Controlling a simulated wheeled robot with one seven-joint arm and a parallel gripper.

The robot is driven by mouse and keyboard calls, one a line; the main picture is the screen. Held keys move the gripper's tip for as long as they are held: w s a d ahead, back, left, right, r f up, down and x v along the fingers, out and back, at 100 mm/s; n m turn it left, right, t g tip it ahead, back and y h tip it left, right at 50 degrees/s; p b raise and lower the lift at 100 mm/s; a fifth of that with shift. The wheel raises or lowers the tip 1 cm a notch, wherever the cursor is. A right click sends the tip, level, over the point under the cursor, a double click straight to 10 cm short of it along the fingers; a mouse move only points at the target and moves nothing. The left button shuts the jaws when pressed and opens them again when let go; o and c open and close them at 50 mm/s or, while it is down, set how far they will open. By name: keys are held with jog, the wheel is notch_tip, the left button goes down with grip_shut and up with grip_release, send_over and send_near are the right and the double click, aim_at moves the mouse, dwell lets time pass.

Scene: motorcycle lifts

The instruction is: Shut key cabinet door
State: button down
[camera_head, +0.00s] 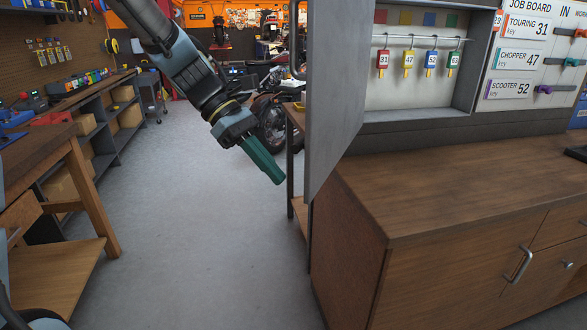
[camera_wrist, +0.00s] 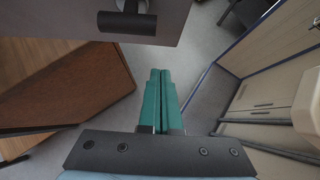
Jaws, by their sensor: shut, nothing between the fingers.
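The grey key cabinet (camera_head: 462,115) is at the upper right of the head view, above the wooden counter. Its door (camera_head: 335,95) stands wide open, swung out toward me and seen at a steep angle. The dark door handle (camera_head: 296,42) shows at the door's left side; in the wrist view the handle (camera_wrist: 127,21) is at the top on the grey door (camera_wrist: 60,22). My gripper (camera_head: 279,179) has green fingers, shut and empty, left of the door's lower part. In the wrist view the gripper (camera_wrist: 160,73) points toward the door's lower edge, with no clear contact.
Several numbered key tags (camera_head: 409,60) hang inside the cabinet. A job board (camera_head: 530,50) is right of it. The wooden counter (camera_head: 460,180) lies below. A workbench (camera_head: 50,160) stands at the left. The grey floor (camera_head: 200,220) between them is clear. A motorcycle (camera_head: 272,120) is behind.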

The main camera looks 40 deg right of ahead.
jog(key=shift+s+d+f+p, duration=0.1)
jog(key=shift+s+d+p, duration=0.4)
jog(key=shift+s, duration=0.4)
jog(key=shift+s+d+p, duration=0.25)
jog(key=shift+s+d, duration=0.3)
jog(key=shift+s, duration=0.35)
